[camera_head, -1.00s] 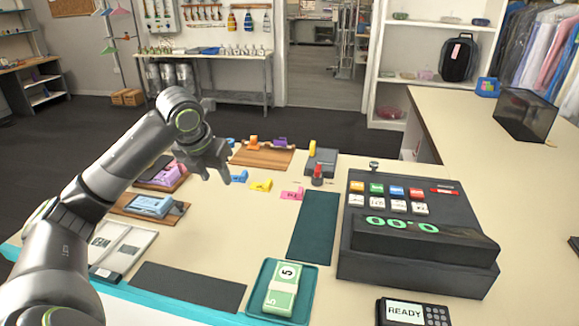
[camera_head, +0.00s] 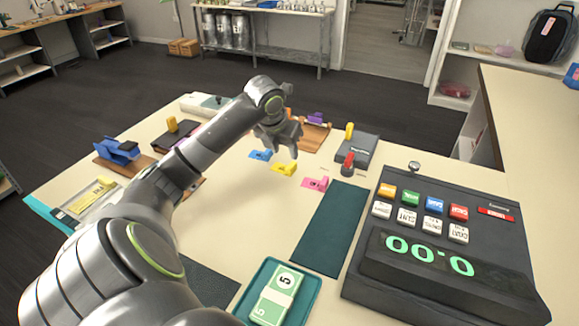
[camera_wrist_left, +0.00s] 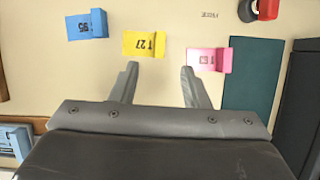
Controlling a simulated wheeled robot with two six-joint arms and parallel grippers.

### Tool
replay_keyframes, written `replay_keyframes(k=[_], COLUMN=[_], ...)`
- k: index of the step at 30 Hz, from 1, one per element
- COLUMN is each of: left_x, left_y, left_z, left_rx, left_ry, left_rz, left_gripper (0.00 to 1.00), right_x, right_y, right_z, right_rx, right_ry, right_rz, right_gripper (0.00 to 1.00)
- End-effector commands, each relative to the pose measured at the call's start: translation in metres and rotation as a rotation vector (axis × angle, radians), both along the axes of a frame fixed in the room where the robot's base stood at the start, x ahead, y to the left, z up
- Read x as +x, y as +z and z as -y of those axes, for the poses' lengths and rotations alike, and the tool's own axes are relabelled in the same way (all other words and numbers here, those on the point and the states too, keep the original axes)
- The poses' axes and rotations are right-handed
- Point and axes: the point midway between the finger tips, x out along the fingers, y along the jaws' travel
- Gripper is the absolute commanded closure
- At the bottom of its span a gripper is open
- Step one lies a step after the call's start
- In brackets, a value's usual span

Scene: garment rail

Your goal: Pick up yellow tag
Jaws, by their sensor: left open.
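The yellow tag (camera_head: 284,169) lies on the cream counter between a blue tag (camera_head: 261,155) and a pink tag (camera_head: 316,183). My left gripper (camera_head: 284,150) hovers above the counter close to the yellow tag. In the left wrist view its fingers (camera_wrist_left: 158,85) are spread apart and empty, with the yellow tag just beyond the left finger. My right gripper is not in view.
A black register (camera_head: 440,240) stands at right, with a dark green mat (camera_head: 330,228) beside it. A red-topped stamp (camera_head: 347,165) stands behind the pink tag. A teal tray (camera_head: 241,312) holding banknotes is at the front. Bare counter lies around the tags.

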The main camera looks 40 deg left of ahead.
Motion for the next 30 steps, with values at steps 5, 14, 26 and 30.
replay_keyframes(k=[5,14,26,30], left_x=[0.009,0.021,0.034,0.034], left_y=[-0.022,-0.044,-0.075,-0.074], left_z=[-0.002,-0.005,-0.009,-0.009], left_rx=[-0.002,-0.005,0.002,0.002], left_ry=[0.001,0.002,0.0,0.0], left_rz=[-0.002,-0.003,-0.001,-0.001], left_gripper=[0.58,0.58,0.58,0.62], right_x=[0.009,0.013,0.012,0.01], right_y=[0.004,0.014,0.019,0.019], right_z=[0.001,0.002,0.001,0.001], right_rx=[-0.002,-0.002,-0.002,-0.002], right_ry=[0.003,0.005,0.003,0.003], right_rz=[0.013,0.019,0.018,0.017], right_gripper=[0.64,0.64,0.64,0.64])
